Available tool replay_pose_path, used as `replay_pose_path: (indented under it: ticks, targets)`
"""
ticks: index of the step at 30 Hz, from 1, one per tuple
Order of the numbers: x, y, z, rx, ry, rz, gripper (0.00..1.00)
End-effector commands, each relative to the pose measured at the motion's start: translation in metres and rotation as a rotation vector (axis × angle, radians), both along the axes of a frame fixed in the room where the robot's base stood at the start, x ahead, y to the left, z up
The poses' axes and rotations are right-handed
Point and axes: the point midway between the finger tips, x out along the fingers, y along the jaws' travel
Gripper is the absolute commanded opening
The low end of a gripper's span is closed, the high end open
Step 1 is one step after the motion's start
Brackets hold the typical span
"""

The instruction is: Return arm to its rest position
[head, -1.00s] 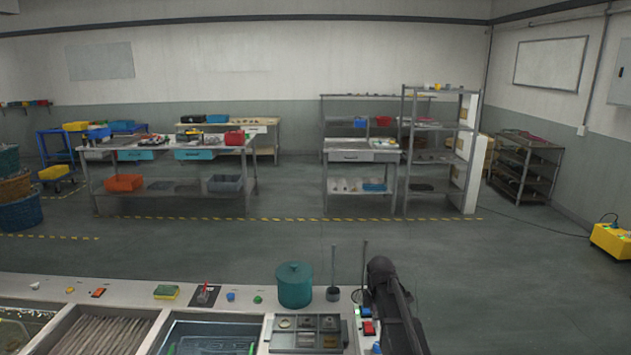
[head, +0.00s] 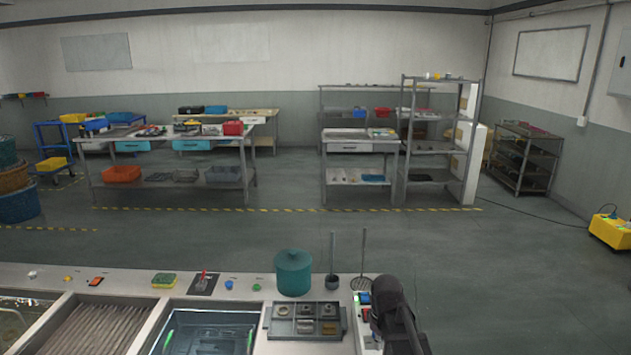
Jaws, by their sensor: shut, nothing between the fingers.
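My arm (head: 392,312) shows as a dark rounded link at the bottom, right of centre, over the right end of the white counter (head: 225,293).
On the counter are a teal lidded pot (head: 293,273), a grey compartment tray with small parts (head: 305,309), and two upright rod tools (head: 332,281). Sunken basins (head: 208,330) lie to the left. Open floor (head: 290,235) stretches behind the counter, up to workbenches and shelves.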

Motion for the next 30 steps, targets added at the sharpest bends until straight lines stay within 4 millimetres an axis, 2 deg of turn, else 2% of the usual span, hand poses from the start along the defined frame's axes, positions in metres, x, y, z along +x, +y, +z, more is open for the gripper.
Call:
replay_pose_path:
  ticks: [1, 6, 12, 15, 21, 30]
  targets:
    - [-0.015, 0.000, -0.004, 0.000, 0.000, -0.064, 0.00]
    - [-0.048, 0.000, -0.011, 0.000, 0.000, -0.304, 0.00]
    - [-0.080, 0.001, -0.018, 0.000, 0.000, -0.554, 0.00]
    - [-0.090, 0.001, -0.019, 0.000, 0.000, -0.641, 0.00]
    - [-0.097, 0.001, -0.020, 0.000, -0.001, -0.715, 0.00]
    - [-0.097, 0.001, -0.020, -0.001, 0.000, -0.718, 0.00]
